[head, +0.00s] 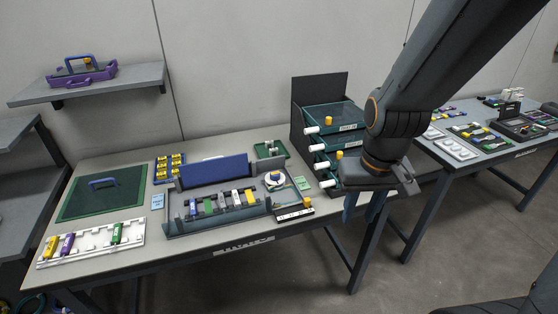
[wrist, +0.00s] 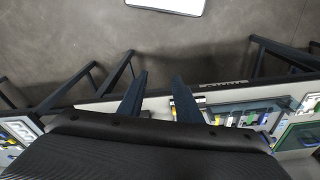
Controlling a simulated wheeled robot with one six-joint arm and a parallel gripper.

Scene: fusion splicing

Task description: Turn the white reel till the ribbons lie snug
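The white reel (head: 275,179) sits at the right end of the grey work unit (head: 222,224) on the near table, with a blue and yellow part on top. Ribbons on it are too small to make out. My gripper (head: 364,207) hangs to the right of the reel, past the table's front edge, with its fingers pointing down. In the wrist view my gripper (wrist: 160,78) has two dark fingers spread apart with nothing between them. The reel cannot be made out in the wrist view.
A drawer stack (head: 294,118) with white handles stands behind my gripper. A long blue block (head: 213,170) rises behind the row of coloured pieces. A small dark tray (head: 293,213) lies in front of the reel. A white rack (head: 91,243) lies at left. A second table (head: 470,174) stands right.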

